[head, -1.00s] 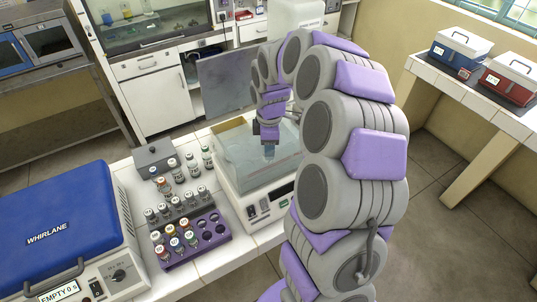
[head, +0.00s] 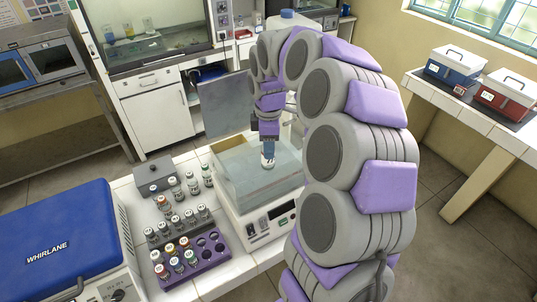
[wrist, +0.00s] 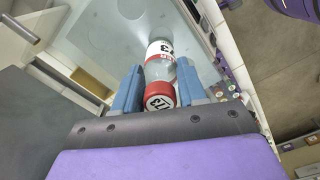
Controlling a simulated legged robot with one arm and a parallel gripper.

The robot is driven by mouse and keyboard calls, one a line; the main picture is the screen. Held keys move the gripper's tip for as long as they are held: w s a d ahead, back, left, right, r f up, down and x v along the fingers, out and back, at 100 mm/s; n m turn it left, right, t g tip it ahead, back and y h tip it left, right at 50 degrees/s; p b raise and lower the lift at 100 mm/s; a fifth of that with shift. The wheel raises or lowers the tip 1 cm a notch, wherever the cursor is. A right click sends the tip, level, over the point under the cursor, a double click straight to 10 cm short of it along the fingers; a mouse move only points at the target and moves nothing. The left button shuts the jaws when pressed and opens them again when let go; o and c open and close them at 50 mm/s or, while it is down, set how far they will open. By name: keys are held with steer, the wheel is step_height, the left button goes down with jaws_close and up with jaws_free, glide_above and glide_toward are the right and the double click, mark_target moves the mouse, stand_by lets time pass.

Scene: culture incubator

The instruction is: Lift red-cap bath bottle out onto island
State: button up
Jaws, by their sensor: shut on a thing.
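The red-cap bottle (wrist: 159,93) is between the two blue fingers of my gripper (wrist: 157,88) in the wrist view. Its red cap faces the camera, and its clear body has a white-and-red label. In the head view my gripper (head: 268,145) points down over the water bath (head: 236,205), with the pale lower part of the bottle (head: 268,161) showing below the fingers. The bottle seems to be at or above the water; I cannot tell whether it clears the rim. The island (head: 133,206) has a white tiled top around the bath.
A purple rack (head: 209,255) and a grey rack hold several capped vials left of the bath. A small grey box (head: 154,174) stands behind them. A blue WHIRLANE centrifuge (head: 60,240) fills the left. A grey panel (head: 225,105) stands upright behind the bath.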

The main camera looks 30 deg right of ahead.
steer(key=shift+r+p, duration=2.05)
steer(key=shift+r, duration=1.6)
steer(key=shift+f, duration=0.1)
